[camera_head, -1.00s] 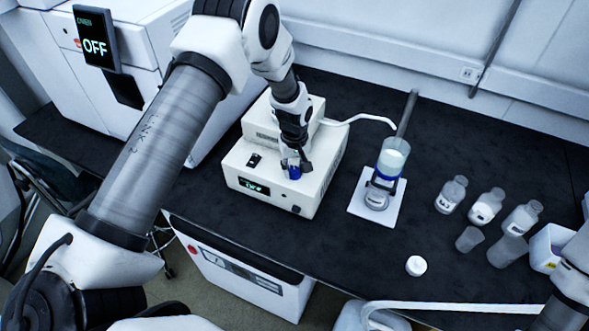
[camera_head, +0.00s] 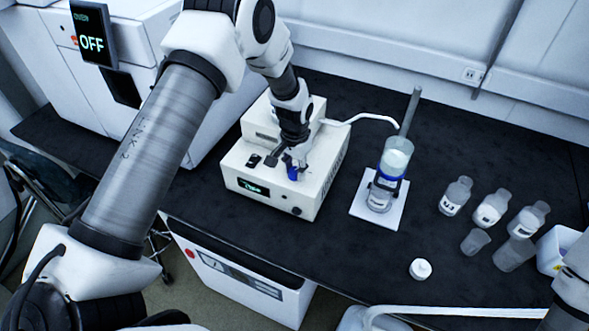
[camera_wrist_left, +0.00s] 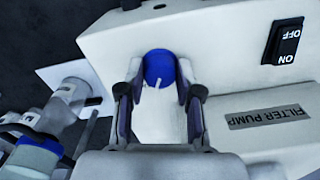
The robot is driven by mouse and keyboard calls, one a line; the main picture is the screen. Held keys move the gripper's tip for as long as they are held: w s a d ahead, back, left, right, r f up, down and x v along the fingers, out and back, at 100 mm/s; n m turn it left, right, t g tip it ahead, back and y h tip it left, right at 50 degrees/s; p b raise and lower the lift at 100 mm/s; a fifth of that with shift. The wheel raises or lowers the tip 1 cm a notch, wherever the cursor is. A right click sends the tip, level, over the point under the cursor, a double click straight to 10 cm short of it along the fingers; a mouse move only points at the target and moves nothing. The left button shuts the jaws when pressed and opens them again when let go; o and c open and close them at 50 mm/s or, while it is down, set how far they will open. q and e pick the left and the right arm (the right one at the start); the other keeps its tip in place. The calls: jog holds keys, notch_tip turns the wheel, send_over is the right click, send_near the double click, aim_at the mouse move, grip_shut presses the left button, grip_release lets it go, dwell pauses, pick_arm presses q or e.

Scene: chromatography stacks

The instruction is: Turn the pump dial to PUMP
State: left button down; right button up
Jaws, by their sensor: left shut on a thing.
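The filter pump (camera_head: 270,195) is a white box on the dark bench, with a small green display (camera_head: 252,188) on its front and a black rocker switch on top. The blue pump dial (camera_wrist_left: 157,68) has a white pointer mark and sits on the top face. My left gripper (camera_wrist_left: 159,82) comes from above and is shut on the dial, one finger on each side. In the head view the left gripper (camera_head: 294,163) hides part of the dial (camera_head: 293,174). The display text is too small to read surely. My right gripper is not in view.
A hose runs from the pump to a filter flask (camera_head: 384,186) on a white pad, right of the pump. Several bottles and beakers stand farther right, with a white cap (camera_head: 420,269) nearer. A big instrument (camera_head: 145,30) with an OFF screen stands behind left.

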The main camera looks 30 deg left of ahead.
aim_at(295, 170)
pick_arm(q)
jog(key=shift+s+f+m, duration=0.1)
jog(key=shift+m, duration=0.85)
jog(key=shift+s+f+m, duration=0.1)
jog(key=shift+m, duration=0.85)
jog(key=c, duration=0.8)
grip_release()
jog(key=shift+c, duration=0.2)
jog(key=shift+o, duration=0.4)
jog(key=shift+w, duration=0.2)
notch_tip(295, 170, up, 12)
jog(key=shift+d, duration=0.1)
